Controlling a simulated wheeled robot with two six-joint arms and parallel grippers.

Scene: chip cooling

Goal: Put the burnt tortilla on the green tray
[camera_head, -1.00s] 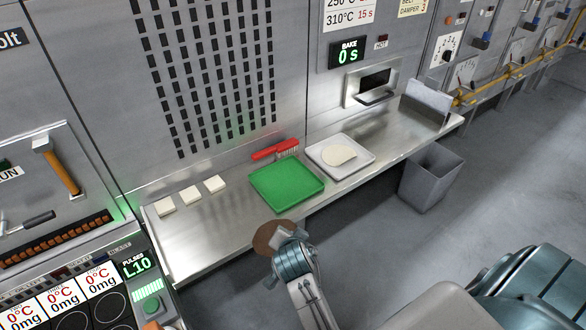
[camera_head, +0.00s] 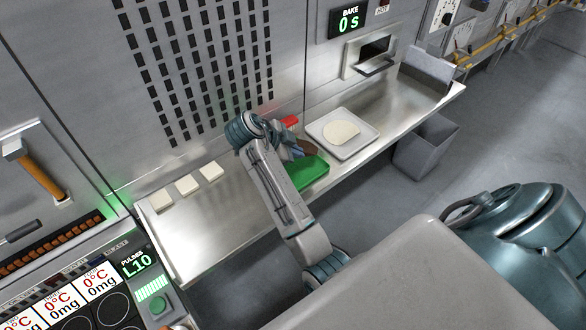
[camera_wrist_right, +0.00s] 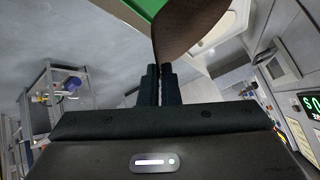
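The burnt tortilla (camera_head: 309,148) is dark brown and mostly hidden behind my right arm in the head view. In the right wrist view the tortilla (camera_wrist_right: 190,28) is held edge-on between the fingertips. My right gripper (camera_wrist_right: 160,72) is shut on it; in the head view the gripper (camera_head: 296,150) is partly covered by its own wrist. The green tray (camera_head: 310,176) lies on the steel counter, its left part hidden by my arm. The tortilla appears above the tray's back part; I cannot tell whether it touches. My left gripper is not in view.
A white tray (camera_head: 362,146) with a pale tortilla (camera_head: 341,132) stands right of the green tray. Several pale square blocks (camera_head: 187,185) lie to the left. A grey bin (camera_head: 425,147) stands beyond the counter's front edge.

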